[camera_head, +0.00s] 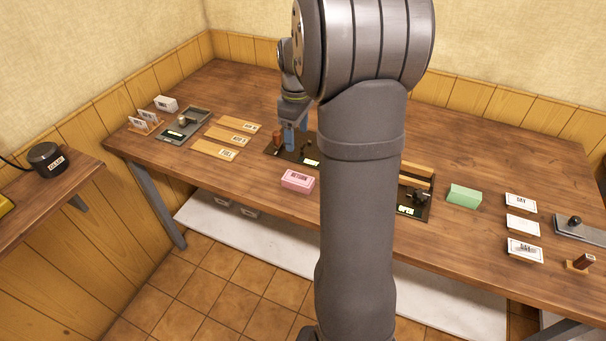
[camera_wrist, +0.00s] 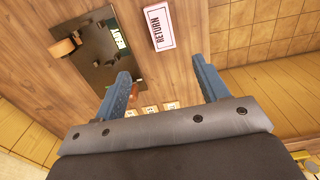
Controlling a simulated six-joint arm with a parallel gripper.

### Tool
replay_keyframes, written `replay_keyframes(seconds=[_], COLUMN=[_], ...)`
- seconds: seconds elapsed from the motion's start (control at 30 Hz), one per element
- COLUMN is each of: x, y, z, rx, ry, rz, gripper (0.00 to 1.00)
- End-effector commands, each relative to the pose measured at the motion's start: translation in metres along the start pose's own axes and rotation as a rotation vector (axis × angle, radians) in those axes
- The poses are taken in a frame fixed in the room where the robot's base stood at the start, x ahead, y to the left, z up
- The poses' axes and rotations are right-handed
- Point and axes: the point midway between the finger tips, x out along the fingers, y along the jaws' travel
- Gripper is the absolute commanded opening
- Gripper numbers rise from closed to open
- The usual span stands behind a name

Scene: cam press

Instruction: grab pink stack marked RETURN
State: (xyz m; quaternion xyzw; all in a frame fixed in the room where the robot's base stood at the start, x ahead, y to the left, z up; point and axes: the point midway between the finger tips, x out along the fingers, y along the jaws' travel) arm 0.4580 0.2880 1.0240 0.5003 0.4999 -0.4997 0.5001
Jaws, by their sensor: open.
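The pink stack (camera_head: 298,180) lies on the wooden table near its front edge, just left of my arm's column in the head view. In the head view my gripper (camera_head: 296,137) is over the dark plate behind the stack, apart from the stack. Part of it is hidden by my own arm.
A dark plate (camera_wrist: 92,57) with a brown-handled device lies beside the stack. Wooden strips with white labels (camera_head: 232,136) lie to the left. A green block (camera_head: 464,195) and several white card stacks (camera_head: 522,226) lie to the right. Bare table surrounds the pink stack's left side.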

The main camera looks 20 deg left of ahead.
Motion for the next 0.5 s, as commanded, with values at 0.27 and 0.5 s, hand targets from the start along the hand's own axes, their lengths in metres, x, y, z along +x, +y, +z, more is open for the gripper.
replay_keyframes(seconds=[0.27, 0.5], x=[0.055, 0.102], y=[-0.001, -0.001], z=[0.001, 0.001], rx=[0.0, 0.0], ry=[-0.004, -0.002], rz=[-0.005, -0.003], gripper=[0.67, 0.67])
